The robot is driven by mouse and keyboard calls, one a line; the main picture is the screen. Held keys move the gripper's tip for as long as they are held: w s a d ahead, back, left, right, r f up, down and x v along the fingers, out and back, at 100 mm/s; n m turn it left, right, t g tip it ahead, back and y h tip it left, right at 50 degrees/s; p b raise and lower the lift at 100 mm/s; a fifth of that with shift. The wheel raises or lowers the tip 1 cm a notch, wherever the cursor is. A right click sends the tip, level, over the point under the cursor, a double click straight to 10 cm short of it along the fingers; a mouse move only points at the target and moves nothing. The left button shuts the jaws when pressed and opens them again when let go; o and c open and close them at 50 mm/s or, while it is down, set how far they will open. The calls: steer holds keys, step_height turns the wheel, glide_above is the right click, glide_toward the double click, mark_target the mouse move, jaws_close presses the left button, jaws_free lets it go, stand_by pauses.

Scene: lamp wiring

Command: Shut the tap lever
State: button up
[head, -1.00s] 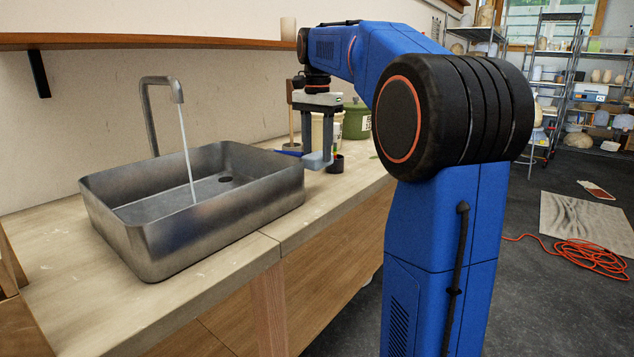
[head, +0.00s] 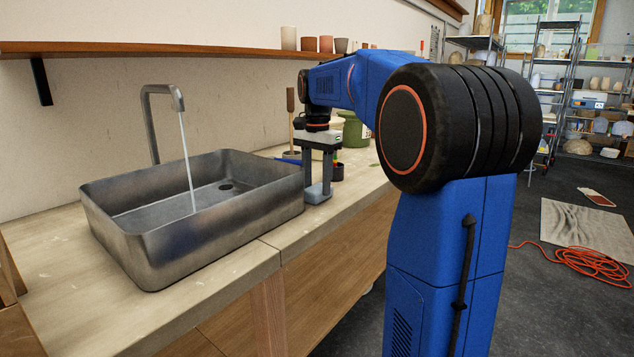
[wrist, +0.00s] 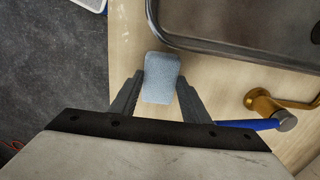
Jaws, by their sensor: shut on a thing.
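The grey tap (head: 153,120) stands behind the sink (head: 200,225), and a thin stream of water (head: 187,160) runs from its spout into the sink. In the wrist view a brass fitting (wrist: 262,104) with a blue lever (wrist: 245,124) and a grey cap sits right of my gripper, near the sink (wrist: 240,45); part of the lever is hidden by the gripper body. In the head view a bit of blue (head: 291,155) shows behind the sink's right end. My gripper (wrist: 158,88) is shut on a pale blue-grey sponge-like block (wrist: 162,66), above the counter beside the sink.
The counter (head: 215,285) is bare in front of the sink. Behind my gripper stand a green pot (head: 355,130) and a dark small cup (head: 337,172). A shelf (head: 200,46) with several cups runs along the wall. An orange cable (head: 585,262) lies on the floor.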

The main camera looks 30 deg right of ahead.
steer(key=o, duration=0.9)
steer(key=shift+f, duration=0.1)
steer(key=shift+o, duration=0.2)
